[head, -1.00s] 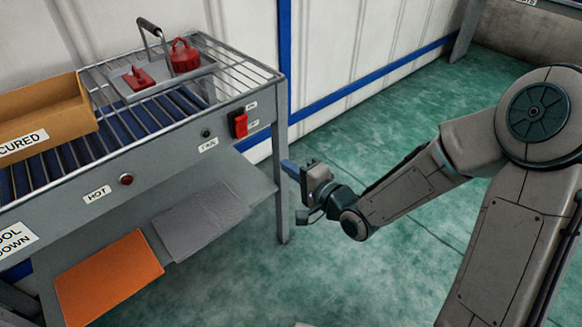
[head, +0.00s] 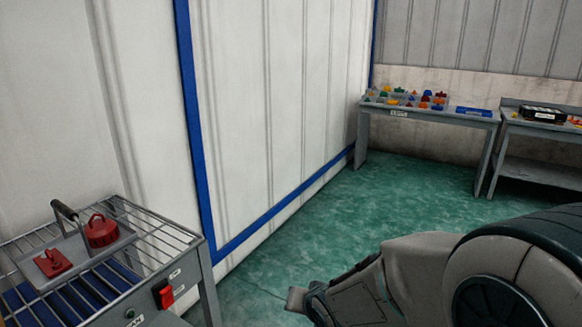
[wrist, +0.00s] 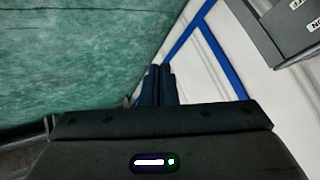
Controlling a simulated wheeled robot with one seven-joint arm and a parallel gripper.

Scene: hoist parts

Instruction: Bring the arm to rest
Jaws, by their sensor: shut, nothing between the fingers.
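My gripper (wrist: 158,86) shows in the wrist view with its two dark fingers together and nothing between them. Beyond it are the green floor and the white wall with blue trim. In the head view my arm fills the lower right, folded close to the camera, and the gripper itself cannot be made out there. The arm is apart from the rack bench (head: 188,272) at the lower left.
On the rack bench a tray (head: 72,262) with a handle holds a red lidded part (head: 101,231) and a flat red part (head: 52,263). A far table (head: 430,112) holds small coloured parts. Another table (head: 545,128) stands right of it. The green floor (head: 330,215) between is clear.

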